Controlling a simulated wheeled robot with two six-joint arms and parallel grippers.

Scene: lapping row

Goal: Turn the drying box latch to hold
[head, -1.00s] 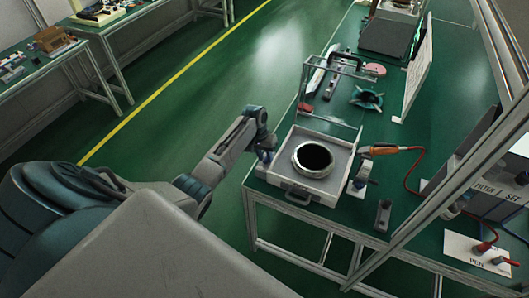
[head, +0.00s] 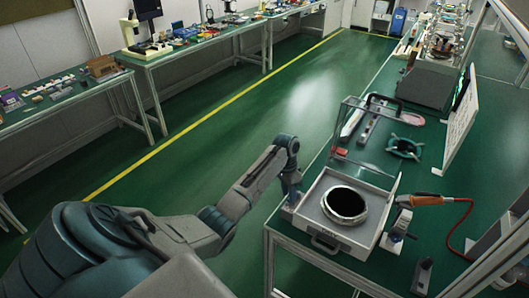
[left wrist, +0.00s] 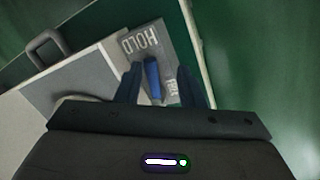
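The drying box (head: 372,235) is a pale open box with a dark round ring (head: 345,204) inside and a clear lid raised behind. My left gripper (head: 289,199) is at the box's left side in the head view. In the left wrist view, the blue latch (left wrist: 153,80) lies between the two dark fingers of my left gripper (left wrist: 159,87), with a gap showing on each side. A grey plate (left wrist: 172,50) under the latch reads HOLD at its upper end and FREE at the lower right. The latch stands between the two words. My right gripper is not in view.
An orange-handled tool (head: 427,200) on a red cable is right of the box. A teal star-shaped part (head: 404,147) and an upright white panel (head: 459,122) stand behind it. The green floor left of the bench is clear.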

